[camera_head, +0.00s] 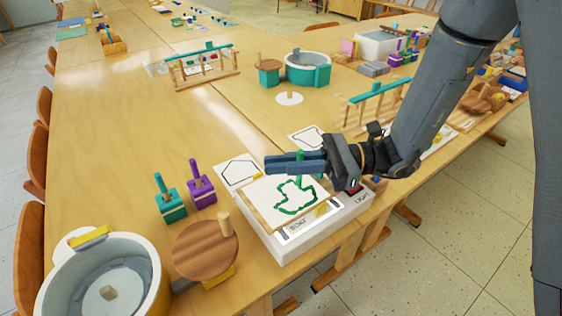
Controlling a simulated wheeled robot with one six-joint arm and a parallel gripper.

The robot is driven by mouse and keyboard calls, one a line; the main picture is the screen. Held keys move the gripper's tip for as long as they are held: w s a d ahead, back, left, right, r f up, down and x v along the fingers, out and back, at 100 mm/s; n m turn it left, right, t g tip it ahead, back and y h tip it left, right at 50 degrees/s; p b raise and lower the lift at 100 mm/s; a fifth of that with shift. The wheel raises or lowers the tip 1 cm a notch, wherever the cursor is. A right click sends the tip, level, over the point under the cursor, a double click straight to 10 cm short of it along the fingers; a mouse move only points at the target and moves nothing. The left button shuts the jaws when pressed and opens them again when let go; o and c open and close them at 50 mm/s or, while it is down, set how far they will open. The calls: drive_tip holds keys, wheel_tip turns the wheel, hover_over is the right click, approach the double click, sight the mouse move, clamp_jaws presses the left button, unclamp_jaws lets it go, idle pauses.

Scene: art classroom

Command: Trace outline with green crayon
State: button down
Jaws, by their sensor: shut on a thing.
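My gripper (297,163) reaches in from the right over a white light box (333,218) near the table's front edge. It is shut on a green crayon (300,164), which stands roughly upright below the fingers. A sheet of paper (262,201) lies on the box. A thick green line (288,209) runs around a boat-like outline on the sheet. The crayon is over the upper part of the drawing; whether its tip touches the paper I cannot tell. The box front reads "BOAT" and "LIGHT". My fingers hide the sheet's upper edge.
Sheets with black outlines (239,173) lie behind the box. Teal (170,204) and purple (201,190) handled blocks stand to its left. A round wooden board (206,249) and a large basin (105,278) are at the front left. The table's left middle is clear.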

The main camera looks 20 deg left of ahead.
drive_tip(key=shift+f, duration=0.45)
drive_tip(key=shift+p, duration=0.45)
idle(0.8)
drive_tip(key=shift+r, duration=0.1)
wheel_tip(320, 180, up, 4)
drive_tip(key=p, duration=0.3)
drive_tip(key=shift+p, duration=0.35)
drive_tip(key=shift+w, duration=0.15)
